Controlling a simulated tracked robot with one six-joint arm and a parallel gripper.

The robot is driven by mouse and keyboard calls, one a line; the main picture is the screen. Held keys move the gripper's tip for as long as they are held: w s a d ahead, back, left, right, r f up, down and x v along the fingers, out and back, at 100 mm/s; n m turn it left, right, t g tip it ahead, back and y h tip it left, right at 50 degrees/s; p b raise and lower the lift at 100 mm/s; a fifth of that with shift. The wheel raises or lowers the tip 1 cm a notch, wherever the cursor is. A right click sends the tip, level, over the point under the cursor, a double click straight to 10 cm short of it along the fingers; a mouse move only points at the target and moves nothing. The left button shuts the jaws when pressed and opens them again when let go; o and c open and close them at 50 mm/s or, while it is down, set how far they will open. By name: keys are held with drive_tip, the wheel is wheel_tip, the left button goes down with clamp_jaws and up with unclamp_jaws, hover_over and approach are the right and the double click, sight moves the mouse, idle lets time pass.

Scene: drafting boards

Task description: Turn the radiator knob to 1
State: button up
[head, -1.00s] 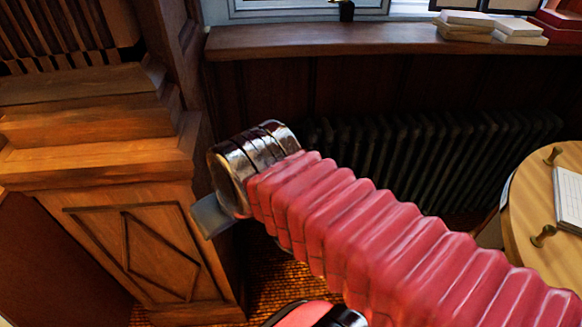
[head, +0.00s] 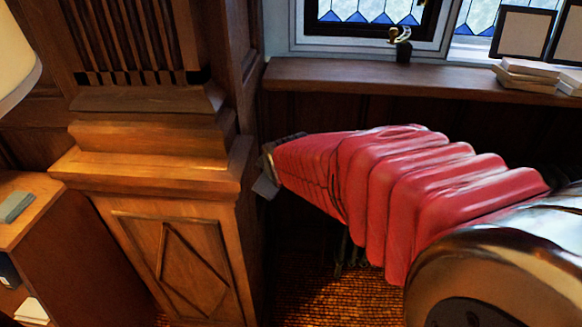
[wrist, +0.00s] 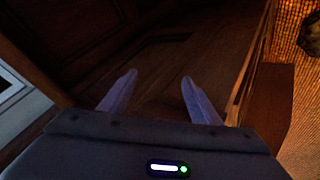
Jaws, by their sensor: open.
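My gripper (wrist: 159,76) is open in the wrist view, its two fingers apart with nothing between them. It faces dark wooden panelling. In the head view my gripper (head: 265,187) shows only as a small grey piece beside the wooden pillar, mostly hidden by my red-sleeved arm. The radiator under the window sill is almost wholly hidden behind my arm. A dark, narrow shape (head: 345,252) shows just below the sleeve; I cannot tell whether it is part of the radiator. I cannot make out the knob or its setting in either view.
The wooden pillar (head: 175,255) stands close left of my gripper. The window sill (head: 380,78) runs above my arm, with stacked books (head: 527,75) at right. A shelf unit (head: 40,205) is at far left. Woven orange floor (head: 315,300) lies open below.

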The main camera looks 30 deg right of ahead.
drive_tip(key=w+d+f+n+t+h, duration=0.1)
drive_tip(key=w+d+f+n+t, duration=0.1)
drive_tip(key=w+d+f+n, duration=0.55)
drive_tip(key=w+d+f+n+t+h, duration=0.15)
drive_tip(key=w+d+f, duration=0.35)
drive_tip(key=d+f, duration=0.55)
drive_tip(key=s+d+f+n+t+h, duration=0.1)
drive_tip(key=s+d+f+n, duration=0.3)
drive_tip(key=f, duration=0.6)
drive_tip(key=s+d+f+n+t+h, duration=0.1)
drive_tip(key=s+d+f+n+t, duration=0.2)
drive_tip(key=s+f, duration=0.4)
wheel_tip(320, 180, down, 4)
drive_tip(key=d+n, duration=0.1)
drive_tip(key=d, duration=0.1)
drive_tip(key=shift+s+d+r, duration=0.15)
drive_tip(key=shift+d+r, duration=0.05)
drive_tip(key=shift+d, duration=0.1)
drive_tip(key=shift+t, duration=0.25)
drive_tip(key=x, duration=1.3)
drive_tip(key=shift+w+d, duration=0.2)
drive_tip(key=shift+w, duration=0.15)
drive_tip(key=shift+c, duration=0.3)
